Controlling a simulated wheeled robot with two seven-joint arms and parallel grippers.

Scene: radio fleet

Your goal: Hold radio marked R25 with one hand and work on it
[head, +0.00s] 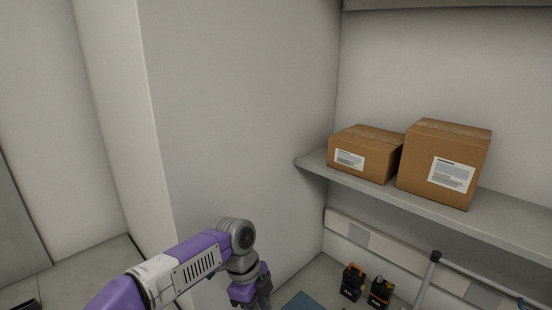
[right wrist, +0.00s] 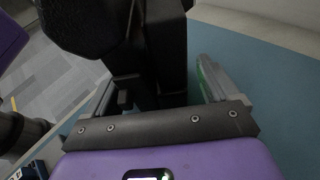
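Two black radios with orange parts, one (head: 352,282) and another (head: 380,291), stand at the back of the counter in the head view; their markings are too small to read. My left gripper (head: 262,301) hangs over the bottom edge, its fingertips cut off. My right gripper (right wrist: 158,92) shows only in the right wrist view. Its fingers are wide apart, with a large black body (right wrist: 165,50) between them. A gap shows beside the right finger. I cannot tell whether this body is a radio, and no R25 mark is readable.
A teal mat (right wrist: 275,90) covers the work surface and shows in the head view (head: 300,302). Two cardboard boxes, a smaller (head: 364,153) and a larger (head: 443,163), sit on a shelf (head: 500,225) above. A grey tubular rail (head: 430,275) stands at right. A wall block fills the middle.

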